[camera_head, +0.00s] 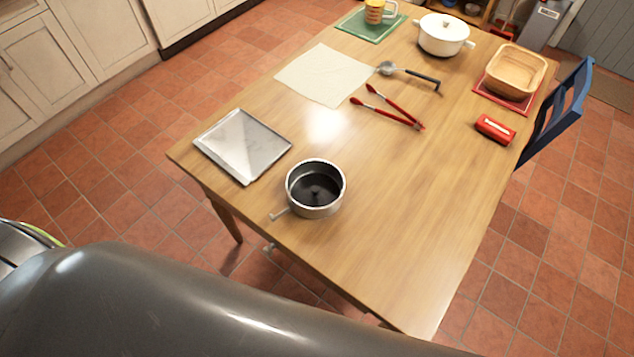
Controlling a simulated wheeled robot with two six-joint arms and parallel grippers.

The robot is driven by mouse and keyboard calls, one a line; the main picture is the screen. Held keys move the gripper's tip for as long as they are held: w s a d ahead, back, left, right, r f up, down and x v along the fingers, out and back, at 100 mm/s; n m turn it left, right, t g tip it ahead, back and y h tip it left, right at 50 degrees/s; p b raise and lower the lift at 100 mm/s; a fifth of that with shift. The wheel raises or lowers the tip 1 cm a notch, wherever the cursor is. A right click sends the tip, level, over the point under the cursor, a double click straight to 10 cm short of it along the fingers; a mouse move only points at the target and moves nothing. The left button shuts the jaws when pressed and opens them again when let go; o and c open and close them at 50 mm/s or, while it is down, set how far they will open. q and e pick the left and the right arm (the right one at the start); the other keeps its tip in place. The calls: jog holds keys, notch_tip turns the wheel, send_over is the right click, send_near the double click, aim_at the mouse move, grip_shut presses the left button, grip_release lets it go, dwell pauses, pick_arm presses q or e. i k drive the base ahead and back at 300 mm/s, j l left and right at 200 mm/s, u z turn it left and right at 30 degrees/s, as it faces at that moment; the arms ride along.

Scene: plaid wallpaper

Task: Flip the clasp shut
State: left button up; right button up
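I cannot make out a clasp in the head view. A small red case-like object (495,129) with a pale patch on top lies near the table's right edge; whether it has a clasp is too small to tell. A yellow-banded jar or mug (375,12) with a pale handle stands on a green mat (350,27) at the far end, partly cut off by the frame. Neither gripper can be made out. A large dark grey part of mine fills the lower left and bottom.
A blue chair (562,108) stands at the right. The near right tabletop is clear.

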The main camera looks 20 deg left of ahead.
aim_at(273, 218)
jog(key=i+j, duration=0.1)
jog(key=j, duration=0.4)
jog(key=i+j, duration=0.1)
jog(key=j, duration=0.4)
jog(key=i+j, duration=0.15)
jog(key=j, duration=0.35)
jog(key=i+j, duration=0.1)
jog(key=j, duration=0.35)
jog(key=i+j, duration=0.1)
jog(key=j, duration=0.4)
jog(key=j+z, duration=0.3)
jog(key=z, duration=0.15)
jog(key=j+z, duration=0.65)
jog(key=z, duration=1.05)
